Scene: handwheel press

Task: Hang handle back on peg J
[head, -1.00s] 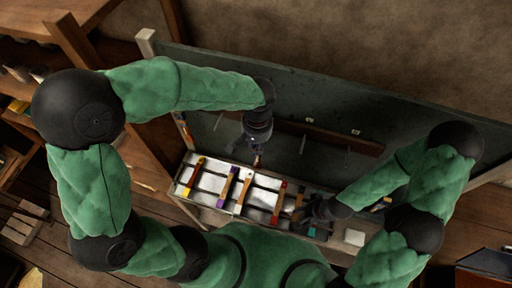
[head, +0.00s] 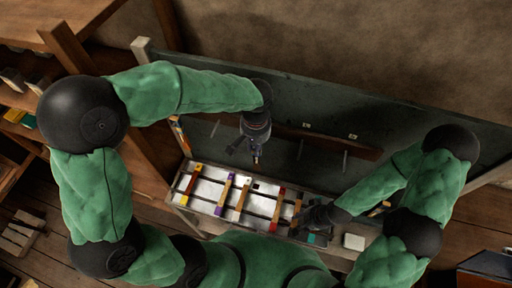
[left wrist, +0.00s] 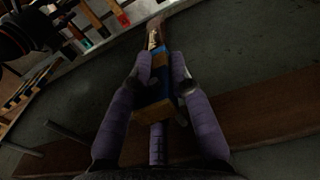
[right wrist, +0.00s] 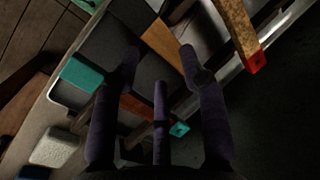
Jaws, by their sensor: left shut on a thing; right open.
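My left gripper (head: 252,150) is shut on a handle with blue and yellow bands (left wrist: 152,88). The fingers close around its banded part in the left wrist view, and its brownish far end points up the picture. It is held in front of the dark green board (head: 400,115), above the tray. Thin pegs (head: 300,149) stick out of the board, and one shows in the left wrist view (left wrist: 68,135). I cannot read which peg is J. My right gripper (head: 307,217) is open at the tray's right end, over a handle with teal ends (right wrist: 85,75).
A long tray (head: 205,228) below the board holds several coloured handles lying across dark rails. A brown strip (head: 330,139) with small pale tags runs along the board. A white block (head: 354,242) sits right of my right gripper. The board's right part looks clear.

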